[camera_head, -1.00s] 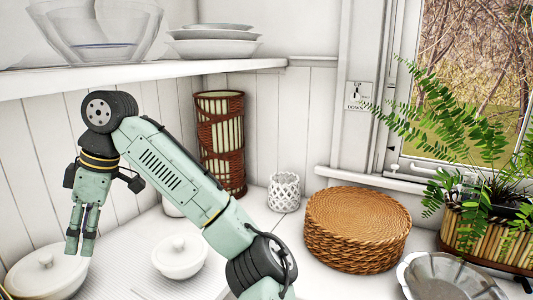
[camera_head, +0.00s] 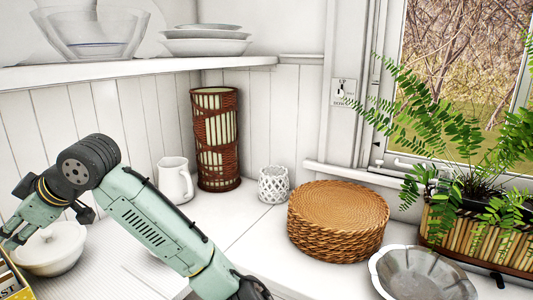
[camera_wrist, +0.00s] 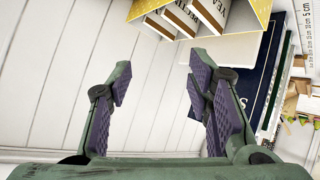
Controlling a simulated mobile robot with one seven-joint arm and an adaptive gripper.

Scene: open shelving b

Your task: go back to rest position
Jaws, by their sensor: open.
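My gripper (camera_head: 14,232) is at the left edge of the head view, in front of a lidded white pot (camera_head: 55,248), with part of it cut off by the frame edge. In the wrist view my gripper (camera_wrist: 160,85) is open, with its two dark-padded fingers apart and nothing between them. White plank wall shows between and beside the fingers. Behind the right finger are a dark blue book (camera_wrist: 262,75) and a yellow box (camera_wrist: 205,15) with lettered books or packets in it.
A white shelf (camera_head: 140,72) with a glass bowl (camera_head: 95,32) and stacked plates (camera_head: 205,40) is above my arm. On the counter are a white pitcher (camera_head: 175,182), a rattan lamp (camera_head: 216,140), a white lattice cup (camera_head: 272,184), a woven basket (camera_head: 338,220), a metal dish (camera_head: 420,275) and a fern planter (camera_head: 480,225).

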